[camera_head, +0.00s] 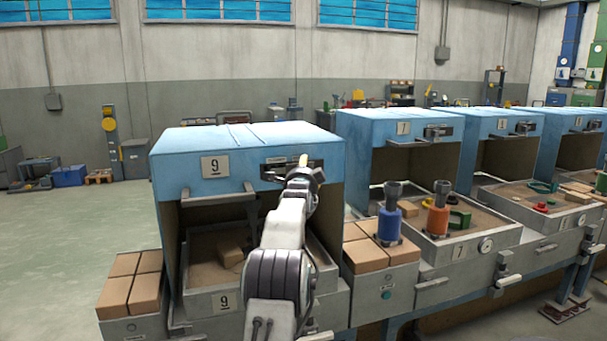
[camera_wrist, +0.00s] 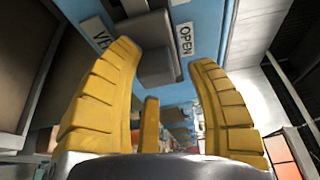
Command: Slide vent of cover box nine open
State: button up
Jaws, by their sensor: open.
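Cover box nine (camera_head: 242,138) is the nearest blue hood at left centre, with a "9" plate (camera_head: 215,166) on its front. Its vent (camera_head: 275,164) is a dark slot at the upper right of that front, partly hidden by my gripper (camera_head: 304,163). A grey vent knob (camera_wrist: 157,64) shows between and beyond the fingertips. It sits beside an "OPEN" label (camera_wrist: 186,39), and a partly hidden "VE..." label (camera_wrist: 98,34) is on its other side. I cannot tell whether the fingers touch the knob.
A handle bar (camera_head: 217,197) juts from the hood's lower front edge. Below, a sand tray (camera_head: 205,245) holds a brown block (camera_head: 230,252). Blue (camera_head: 389,222) and orange (camera_head: 437,216) bottles stand to the right, before box seven (camera_head: 390,124).

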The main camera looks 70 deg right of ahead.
jog(key=shift+o, duration=0.2)
jog(key=shift+w+a+f, duration=0.1)
jog(key=v, duration=1.2)
dwell(0.4)
dwell(0.7)
